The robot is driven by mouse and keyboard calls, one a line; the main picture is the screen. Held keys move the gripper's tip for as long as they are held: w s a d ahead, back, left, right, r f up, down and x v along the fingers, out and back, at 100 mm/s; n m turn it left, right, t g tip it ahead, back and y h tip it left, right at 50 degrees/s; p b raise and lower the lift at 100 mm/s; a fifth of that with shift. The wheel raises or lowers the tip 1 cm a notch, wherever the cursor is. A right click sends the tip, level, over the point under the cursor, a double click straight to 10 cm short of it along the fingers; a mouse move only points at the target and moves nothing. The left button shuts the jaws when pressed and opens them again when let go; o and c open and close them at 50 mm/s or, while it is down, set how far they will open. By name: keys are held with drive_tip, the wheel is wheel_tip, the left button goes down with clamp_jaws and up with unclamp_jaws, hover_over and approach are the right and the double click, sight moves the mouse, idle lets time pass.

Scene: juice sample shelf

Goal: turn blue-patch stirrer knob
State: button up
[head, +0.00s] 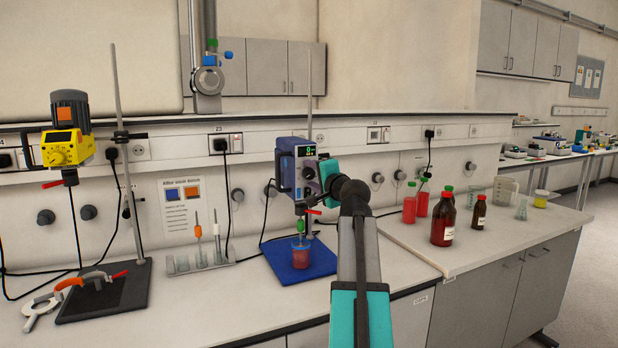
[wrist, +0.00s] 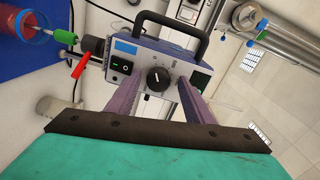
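The blue-patch stirrer (wrist: 176,56) fills the middle of the wrist view, with a blue patch (wrist: 125,47) and a switch with a green light on its front. Its round black knob (wrist: 158,79) has a pale pointer mark. My gripper (wrist: 160,90) is open, with one purple finger on each side of the knob and a gap to it visible on both sides. In the head view the stirrer (head: 289,166) stands on a rod over a blue base, its display lit.
A beaker of red liquid (head: 300,250) stands under the stirrer on the blue base (head: 286,269). A yellow stirrer (head: 67,148) with an orange patch hangs at the left. Bottles (head: 443,220) stand at the right. A tube rack (head: 200,264) is left of the base.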

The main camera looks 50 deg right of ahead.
drive_tip(key=shift+s+f, duration=0.1)
drive_tip(key=shift+s+a, duration=0.25)
drive_tip(key=shift+s, duration=0.45)
drive_tip(key=b+v, duration=0.1)
drive_tip(key=v, duration=1.1)
drive_tip(key=shift+a+b, duration=0.15)
drive_tip(key=shift+b, duration=0.2)
drive_tip(key=shift+s, duration=0.15)
